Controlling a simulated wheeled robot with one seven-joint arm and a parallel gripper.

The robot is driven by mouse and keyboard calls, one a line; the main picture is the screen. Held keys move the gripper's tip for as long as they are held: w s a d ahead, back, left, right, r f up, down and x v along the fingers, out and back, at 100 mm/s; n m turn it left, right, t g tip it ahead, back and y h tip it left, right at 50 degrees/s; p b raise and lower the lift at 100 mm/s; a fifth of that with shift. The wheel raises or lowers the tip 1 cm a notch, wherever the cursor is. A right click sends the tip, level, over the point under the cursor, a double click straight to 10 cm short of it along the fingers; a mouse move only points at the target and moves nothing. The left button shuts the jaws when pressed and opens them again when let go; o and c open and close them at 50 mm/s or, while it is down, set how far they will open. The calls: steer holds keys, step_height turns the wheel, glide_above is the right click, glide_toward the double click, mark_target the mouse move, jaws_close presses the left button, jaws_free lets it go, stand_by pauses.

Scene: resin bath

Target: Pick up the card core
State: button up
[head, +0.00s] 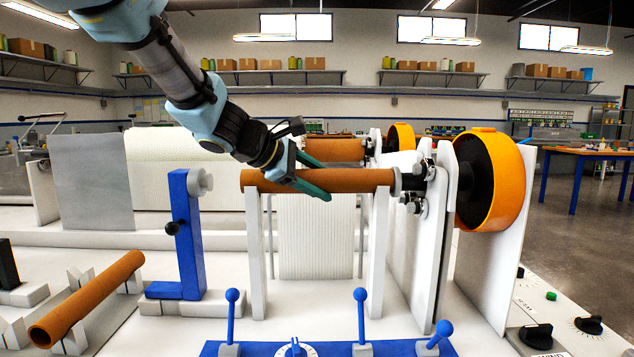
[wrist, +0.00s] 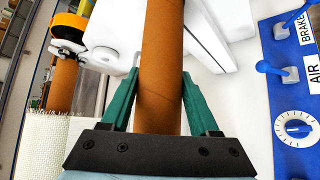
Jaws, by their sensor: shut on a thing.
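A brown card core (head: 355,181) lies level across the tops of two white uprights (head: 256,250). Its right end is at the grey chuck (head: 408,180); I cannot tell whether they touch. My gripper (head: 310,178) comes down from the upper left with its green fingers on either side of this core, near its middle. In the wrist view the core (wrist: 160,60) runs between the two fingers (wrist: 160,95), which are shut on it. A second brown card core (head: 88,298) lies in white V-shaped cradles at the lower left, apart from my gripper.
A blue post (head: 188,235) with a grey disc stands left of the held core, with a gap between. An orange wheel (head: 492,180) is at the right. Blue levers (head: 361,318) rise from the front panel. Another brown roll (head: 335,150) sits behind.

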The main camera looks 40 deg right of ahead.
jaws_close()
